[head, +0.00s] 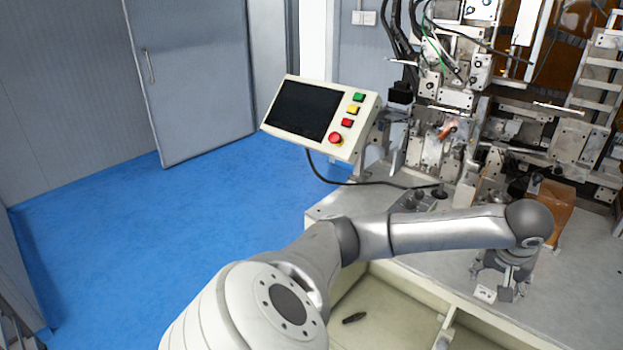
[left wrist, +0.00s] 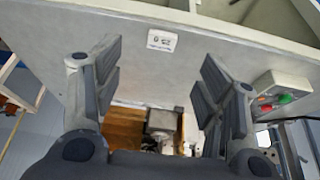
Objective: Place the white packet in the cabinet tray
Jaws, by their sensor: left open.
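The white packet (head: 485,293) is small and flat with dark print. It lies on the grey machine table, just by the fingers of my left gripper (head: 505,278). In the left wrist view the packet (left wrist: 162,40) lies beyond and between the two spread fingertips of the gripper (left wrist: 161,62), apart from both. My left gripper is open and empty, pointing down over the table. The cabinet tray (head: 395,305) appears to be the cream, open compartment below the table's front edge. My right gripper is not in view.
A small dark object (head: 353,318) lies in the cream compartment. A control panel (head: 318,118) with coloured buttons stands at the table's left corner. The winding machine (head: 500,110) fills the back. An orange-brown block (head: 553,207) stands behind my gripper. Blue floor is clear at left.

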